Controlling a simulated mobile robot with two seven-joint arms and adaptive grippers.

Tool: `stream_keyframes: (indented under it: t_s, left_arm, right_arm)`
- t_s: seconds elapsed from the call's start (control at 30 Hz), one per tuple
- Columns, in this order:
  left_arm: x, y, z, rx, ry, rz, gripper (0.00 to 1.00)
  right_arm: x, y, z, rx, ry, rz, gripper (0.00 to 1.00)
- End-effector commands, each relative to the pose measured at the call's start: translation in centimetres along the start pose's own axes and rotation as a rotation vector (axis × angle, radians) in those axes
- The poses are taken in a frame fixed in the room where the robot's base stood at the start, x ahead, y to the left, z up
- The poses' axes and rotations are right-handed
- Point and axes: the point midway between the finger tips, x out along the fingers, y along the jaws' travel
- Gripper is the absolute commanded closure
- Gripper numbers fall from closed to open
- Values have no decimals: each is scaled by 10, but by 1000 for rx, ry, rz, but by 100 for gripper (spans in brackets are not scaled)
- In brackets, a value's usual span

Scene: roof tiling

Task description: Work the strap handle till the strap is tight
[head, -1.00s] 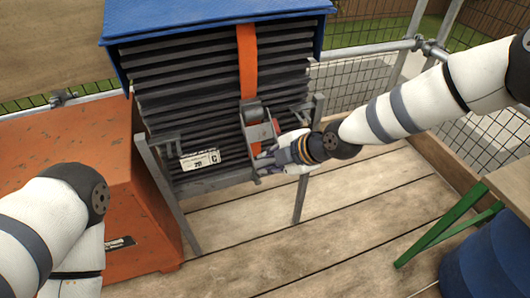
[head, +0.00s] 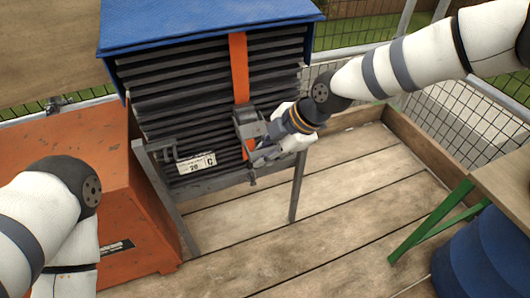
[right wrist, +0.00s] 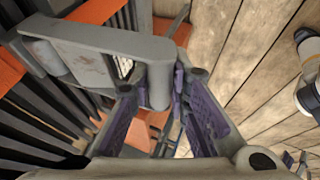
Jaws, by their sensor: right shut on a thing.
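An orange strap (head: 239,70) runs down the front of a stack of dark tiles (head: 180,98). A grey ratchet (head: 246,118) sits on the strap at the stack's lower right. My right gripper (head: 264,150) is at the ratchet, coming from the right. In the right wrist view, the grey strap handle (right wrist: 100,45) reaches in from the upper left. Its rounded end lies between the fingers of my right gripper (right wrist: 162,78), which is shut on it. Part of the ratchet is hidden by the handle and gripper. My left gripper is out of view.
A blue cover (head: 210,38) lies over the stack, which stands in a grey metal frame (head: 297,185). A white label (head: 197,163) is on its front. An orange box (head: 105,180) stands left, a blue barrel (head: 480,255) right. The plank floor (head: 350,190) between is clear.

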Motion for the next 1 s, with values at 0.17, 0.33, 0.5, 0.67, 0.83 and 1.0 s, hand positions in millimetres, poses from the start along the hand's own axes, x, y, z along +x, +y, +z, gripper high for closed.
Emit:
stream_keyframes:
  t_s: [0.17,0.33,0.5,0.67,0.83,1.0]
  left_arm:
    - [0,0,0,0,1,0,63]
    - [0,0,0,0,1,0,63]
    - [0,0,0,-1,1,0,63]
    - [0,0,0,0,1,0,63]
    - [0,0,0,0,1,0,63]
    - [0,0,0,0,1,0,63]
  right_arm:
    - [-2,3,-2,0,2,8,100]
    - [-1,3,-2,0,3,9,100]
    - [-1,3,-2,0,2,8,63]
    - [-1,2,-1,-1,2,5,63]
    - [-5,2,-1,-1,1,5,63]
    - [-44,3,0,-1,1,9,63]
